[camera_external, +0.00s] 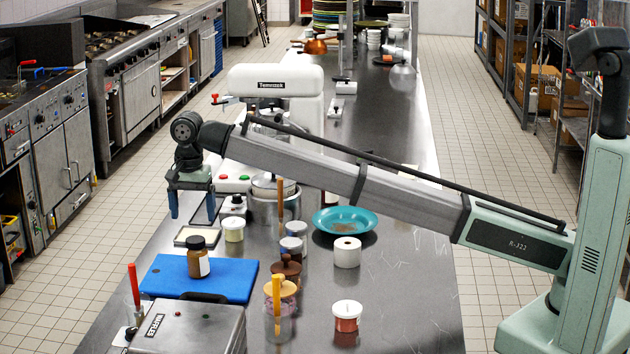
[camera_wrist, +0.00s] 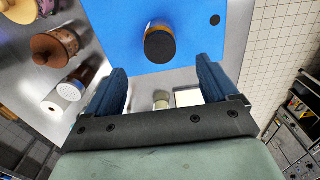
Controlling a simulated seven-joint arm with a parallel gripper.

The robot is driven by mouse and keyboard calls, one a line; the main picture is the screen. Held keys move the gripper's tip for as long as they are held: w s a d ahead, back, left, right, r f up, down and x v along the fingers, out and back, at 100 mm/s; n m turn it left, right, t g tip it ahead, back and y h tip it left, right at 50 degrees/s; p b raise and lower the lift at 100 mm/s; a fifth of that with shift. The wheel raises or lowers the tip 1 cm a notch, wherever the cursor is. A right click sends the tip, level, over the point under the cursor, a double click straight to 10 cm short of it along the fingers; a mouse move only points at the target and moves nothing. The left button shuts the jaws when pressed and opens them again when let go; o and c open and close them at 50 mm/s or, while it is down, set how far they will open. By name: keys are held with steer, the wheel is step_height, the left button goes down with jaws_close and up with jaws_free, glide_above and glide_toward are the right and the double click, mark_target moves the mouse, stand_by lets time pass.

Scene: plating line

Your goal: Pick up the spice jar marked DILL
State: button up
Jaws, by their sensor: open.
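No label reading DILL is legible in either view. A brown jar with a black lid (camera_external: 198,262) stands upright on the blue cutting board (camera_external: 165,277); its pale label is turned aside. The wrist view shows this jar (camera_wrist: 160,44) from above, ahead of my fingers. A jar with a white lid and pale green contents (camera_external: 233,231) stands behind the board. A white-lidded jar with red contents (camera_external: 346,318) stands at the front right. My gripper (camera_external: 192,208) is open and empty, its blue fingers pointing down, above and behind the board; its fingers also show in the wrist view (camera_wrist: 162,68).
Several more lidded jars and wooden-topped containers (camera_external: 286,268) crowd right of the board. A metal pot (camera_external: 262,208) and white mixer (camera_external: 275,80) stand behind. A metal appliance (camera_external: 192,330) fills the front.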

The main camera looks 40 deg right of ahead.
steer(key=shift+o, duration=0.4)
steer(key=shift+w+d, duration=0.2)
steer(key=w+d+m, duration=0.1)
steer(key=w+d, duration=0.6)
steer(key=d, duration=0.5)
steer(key=w+d+m, duration=0.2)
steer(key=w+d, duration=0.5)
steer(key=d, duration=0.5)
steer(key=w+d+m, duration=0.1)
steer(key=w+d, duration=0.6)
steer(key=d, duration=0.5)
steer(key=shift+d+r+m, duration=0.15)
steer(key=shift+r+m, duration=0.05)
steer(key=shift+m, duration=0.1)
steer(key=w+d+m, duration=0.1)
steer(key=w+d, duration=0.1)
steer(key=d, duration=0.7)
steer(key=w+d+m, duration=0.1)
steer(key=w+d, duration=0.1)
steer(key=d, duration=0.8)
steer(key=m, duration=0.3)
glide_toward(367, 149)
step_height(367, 149, down, 7)
steer(key=shift+s+a+f, duration=0.1)
steer(key=shift+s+f, duration=0.05)
steer(key=shift+w+a+f, duration=0.1)
steer(key=shift+f, duration=1.35)
steer(key=shift+w+a+f, duration=0.1)
steer(key=shift+f, duration=1.35)
